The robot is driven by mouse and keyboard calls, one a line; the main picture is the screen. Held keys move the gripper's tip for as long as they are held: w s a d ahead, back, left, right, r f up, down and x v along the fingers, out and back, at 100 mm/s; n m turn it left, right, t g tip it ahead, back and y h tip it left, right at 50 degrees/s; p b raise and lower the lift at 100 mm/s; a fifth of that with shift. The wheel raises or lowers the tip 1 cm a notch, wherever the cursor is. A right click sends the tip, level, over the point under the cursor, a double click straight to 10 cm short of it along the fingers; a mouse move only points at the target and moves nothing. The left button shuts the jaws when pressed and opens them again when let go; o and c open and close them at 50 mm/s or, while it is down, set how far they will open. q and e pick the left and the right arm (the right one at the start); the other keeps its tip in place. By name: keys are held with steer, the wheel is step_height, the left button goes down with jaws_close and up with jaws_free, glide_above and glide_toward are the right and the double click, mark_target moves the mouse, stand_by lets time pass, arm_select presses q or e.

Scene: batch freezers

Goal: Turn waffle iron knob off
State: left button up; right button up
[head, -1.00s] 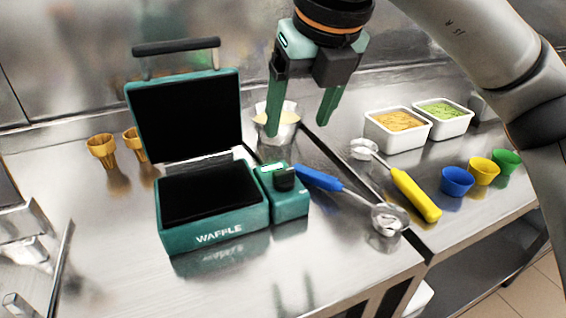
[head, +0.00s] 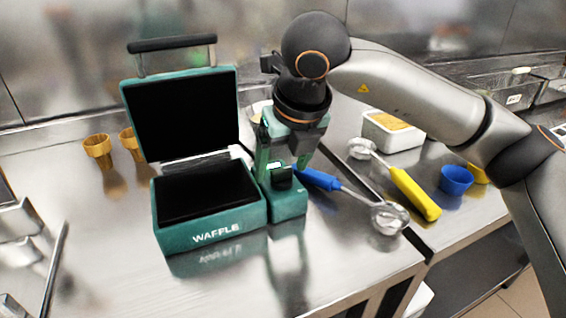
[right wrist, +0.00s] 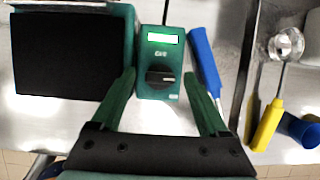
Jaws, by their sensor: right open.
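The green waffle iron (head: 210,232) stands on the steel counter with its lid up, its black inside showing. Its control box, with a black knob (head: 281,176), is joined to its right side. In the right wrist view the knob (right wrist: 160,78) lies under a lit green display, its pointer mark roughly sideways. My right gripper (head: 282,160) is open and points down over the control box. In the right wrist view its fingers (right wrist: 160,84) stand on either side of the knob, apart from it. My left gripper is out of view.
A blue-handled scoop (head: 320,180) lies close to the right of the control box. A yellow-handled scoop (head: 415,194), a blue cup (head: 456,180) and a white tub (head: 393,137) are farther right. Waffle cones (head: 98,148) stand at left. The front counter is clear.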

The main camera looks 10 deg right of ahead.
jaws_close()
stand_by(0.5)
